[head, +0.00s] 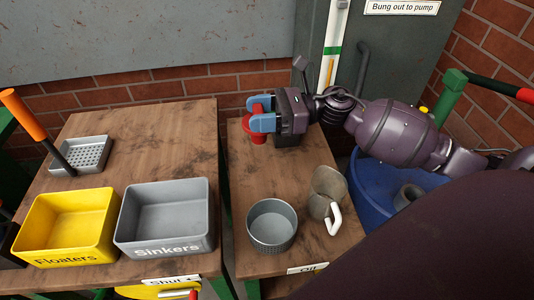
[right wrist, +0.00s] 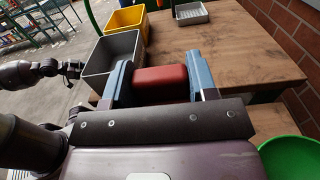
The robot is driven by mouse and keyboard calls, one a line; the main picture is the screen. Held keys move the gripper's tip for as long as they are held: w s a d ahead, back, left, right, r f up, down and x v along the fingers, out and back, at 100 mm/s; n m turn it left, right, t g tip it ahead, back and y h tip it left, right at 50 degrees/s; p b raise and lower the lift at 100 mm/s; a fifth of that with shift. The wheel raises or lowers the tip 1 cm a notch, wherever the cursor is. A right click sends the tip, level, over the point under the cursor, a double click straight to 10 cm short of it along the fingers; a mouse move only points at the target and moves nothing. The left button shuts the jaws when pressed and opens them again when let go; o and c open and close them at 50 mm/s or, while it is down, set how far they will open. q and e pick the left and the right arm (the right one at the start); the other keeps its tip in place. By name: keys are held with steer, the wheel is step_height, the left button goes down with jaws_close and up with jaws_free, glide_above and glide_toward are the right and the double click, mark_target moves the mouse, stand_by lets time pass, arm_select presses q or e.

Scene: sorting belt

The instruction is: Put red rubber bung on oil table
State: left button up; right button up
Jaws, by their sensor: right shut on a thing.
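My right gripper (head: 262,118) is shut on the red rubber bung (head: 257,136), over the back left part of the oil table (head: 262,182). The right wrist view shows the bung (right wrist: 160,80) between the two blue fingers. I cannot tell whether the bung touches the wood. The oil table is the narrow brown wooden one with an "Oil" label at its front edge.
A grey round tin (head: 272,228) and a metal jug (head: 326,195) with a white handle stand on the oil table's front half. A gap separates it from the left table, with yellow Floaters (head: 65,255) and grey Sinkers (head: 165,245) bins. A blue drum (head: 385,190) stands right.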

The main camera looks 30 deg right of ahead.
step_height(320, 180, down, 16)
steer(key=b, duration=0.3)
steer(key=shift+r, duration=0.2)
steer(key=shift+f, duration=0.25)
steer(key=o, duration=1.2)
steer(key=shift+c, duration=0.2)
